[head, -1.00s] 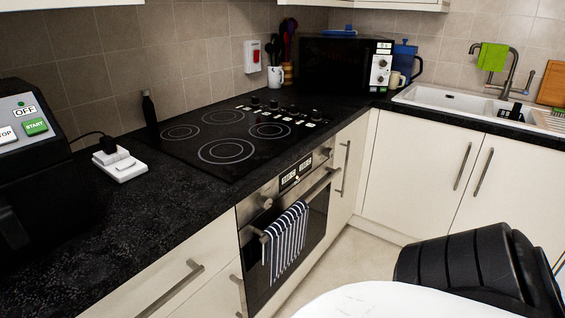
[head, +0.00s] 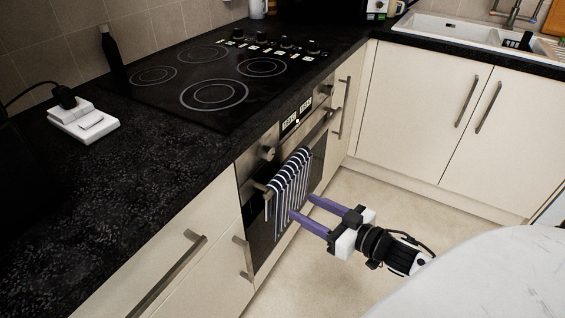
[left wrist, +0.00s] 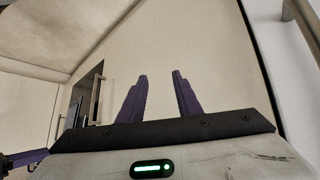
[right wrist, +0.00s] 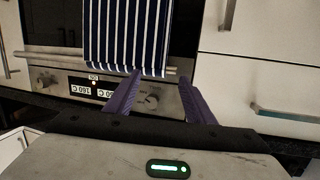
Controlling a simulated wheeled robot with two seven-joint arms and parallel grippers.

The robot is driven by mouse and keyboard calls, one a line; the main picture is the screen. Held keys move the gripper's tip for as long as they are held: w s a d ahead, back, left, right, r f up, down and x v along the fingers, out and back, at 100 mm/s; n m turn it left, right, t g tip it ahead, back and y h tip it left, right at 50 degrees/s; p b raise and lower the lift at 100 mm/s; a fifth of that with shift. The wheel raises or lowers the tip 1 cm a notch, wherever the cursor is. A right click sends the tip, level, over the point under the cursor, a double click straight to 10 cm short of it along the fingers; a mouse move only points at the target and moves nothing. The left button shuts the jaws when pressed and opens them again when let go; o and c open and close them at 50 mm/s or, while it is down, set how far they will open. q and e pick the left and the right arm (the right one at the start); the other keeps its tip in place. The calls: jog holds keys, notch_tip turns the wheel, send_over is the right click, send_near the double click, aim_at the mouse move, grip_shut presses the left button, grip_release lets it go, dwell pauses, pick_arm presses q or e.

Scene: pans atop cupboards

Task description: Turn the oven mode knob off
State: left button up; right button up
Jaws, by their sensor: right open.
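The oven (head: 250,200) has a steel panel with a near-left round knob (head: 267,153) and a far-right knob (head: 327,90). I cannot tell which is the mode knob. In the right wrist view the panel appears upside down, with one knob (right wrist: 152,101) seen between my fingers and the other (right wrist: 43,80) at left. My right gripper (head: 302,206) is open and empty, below the panel in front of the towel and oven door. My left gripper (left wrist: 160,73) is open and empty, facing a pale surface; it is outside the head view.
A striped towel (head: 289,182) hangs over the oven door handle, close to my right fingers. A display (head: 290,123) sits between the knobs, with an "ON" label (right wrist: 94,78) beside it. The hob (head: 215,80) is above. A white rounded tabletop (head: 490,275) stands at lower right.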

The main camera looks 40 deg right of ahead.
aim_at(271, 156)
jog(key=w+d+r+n+y+b, duration=0.1)
jog(key=w+d+r+n+y, duration=0.2)
jog(key=r, duration=0.5)
jog(key=shift+m+t+y, duration=0.4)
jog(key=shift+m+y, duration=0.1)
jog(key=x, duration=0.4)
jog(key=b+x, duration=0.1)
jog(key=x, duration=0.4)
jog(key=shift+w+d+r, duration=0.15)
jog(key=shift+d, duration=0.05)
pick_arm(q)
jog(key=shift+w+d+f, duration=0.2)
jog(key=shift+w+f, duration=0.25)
jog(key=shift+f, duration=0.1)
pick_arm(e)
jog(key=shift+w+a, duration=0.25)
jog(key=shift+w, duration=0.3)
jog(key=shift+c, duration=0.4)
jog(key=c, duration=1)
pick_arm(q)
jog(key=shift+s+f, duration=0.1)
